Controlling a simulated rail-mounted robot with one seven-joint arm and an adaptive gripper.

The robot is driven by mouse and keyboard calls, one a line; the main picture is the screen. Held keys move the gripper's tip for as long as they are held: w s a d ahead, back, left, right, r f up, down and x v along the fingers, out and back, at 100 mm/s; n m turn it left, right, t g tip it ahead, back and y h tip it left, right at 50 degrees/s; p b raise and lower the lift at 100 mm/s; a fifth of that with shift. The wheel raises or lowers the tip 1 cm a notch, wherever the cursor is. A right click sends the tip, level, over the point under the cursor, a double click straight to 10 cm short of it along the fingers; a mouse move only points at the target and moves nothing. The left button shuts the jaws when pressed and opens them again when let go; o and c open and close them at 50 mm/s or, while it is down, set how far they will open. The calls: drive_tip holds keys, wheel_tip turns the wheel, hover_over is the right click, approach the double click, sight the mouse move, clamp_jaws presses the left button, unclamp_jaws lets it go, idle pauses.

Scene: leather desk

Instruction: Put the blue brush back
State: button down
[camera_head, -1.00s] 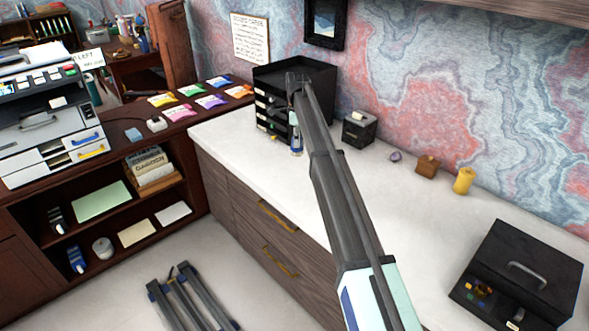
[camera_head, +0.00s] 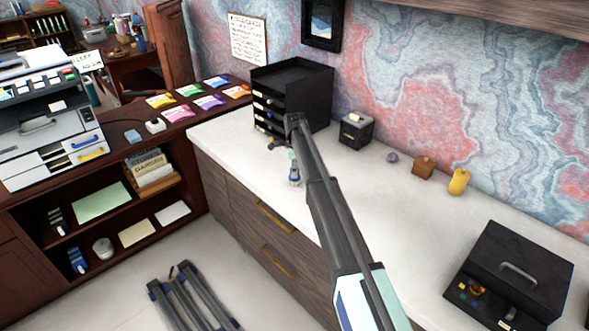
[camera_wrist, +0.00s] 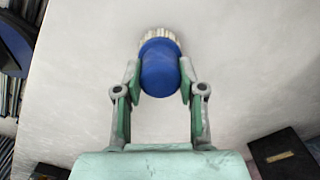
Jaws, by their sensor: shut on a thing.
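In the wrist view the blue brush (camera_wrist: 160,68) is between my two fingers (camera_wrist: 160,85). Its rounded blue body faces the camera and its pale bristles stick out beyond, away from the palm. My gripper is shut on it. In the head view my gripper (camera_head: 293,166) hangs over the white counter, in front of the black drawer unit (camera_head: 306,83). There the brush is too small to make out clearly, and I cannot tell its gap to the counter.
A small black box (camera_head: 356,131), a purple item (camera_head: 392,157), a brown block (camera_head: 423,168) and a yellow item (camera_head: 458,182) stand along the wall. A black case (camera_head: 520,262) is at right. The white counter (camera_head: 400,215) between is mostly clear. A dark shelf unit (camera_head: 30,215) stands left.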

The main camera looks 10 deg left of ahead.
drive_tip(key=shift+f, duration=0.15)
drive_tip(key=c, duration=0.7)
unclamp_jaws()
wheel_tip(320, 180, up, 12)
drive_tip(key=b, duration=0.3)
drive_tip(key=shift+r, duration=0.2)
